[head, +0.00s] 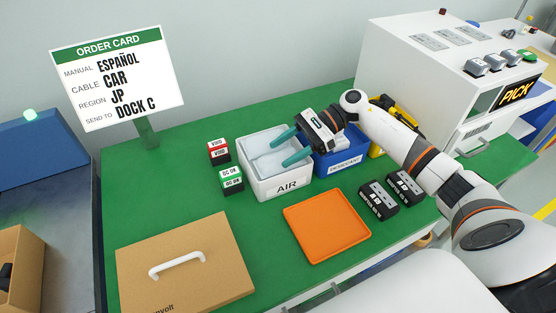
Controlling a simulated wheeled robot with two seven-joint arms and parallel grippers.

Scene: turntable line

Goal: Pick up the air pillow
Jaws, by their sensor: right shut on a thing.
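The white bin marked AIR (282,187) stands on the green table and holds pale, translucent air pillows (258,141). My right gripper (280,152) reaches into the bin from the right. Its two teal fingers stand apart, one on each side of an air pillow (268,161), and are shut on it. The pillow is still within the bin walls, and its far end is partly hidden by the fingers. My left gripper is not in view.
A blue DESICCANT bin (343,163) is right of the AIR bin. An orange tray (327,225) lies in front. Red VOID (219,151) and green DC OK (231,179) blocks stand left. Dark adapters (378,200) lie right. A cardboard box with a handle (185,263) is front left; an order card (118,78) stands behind.

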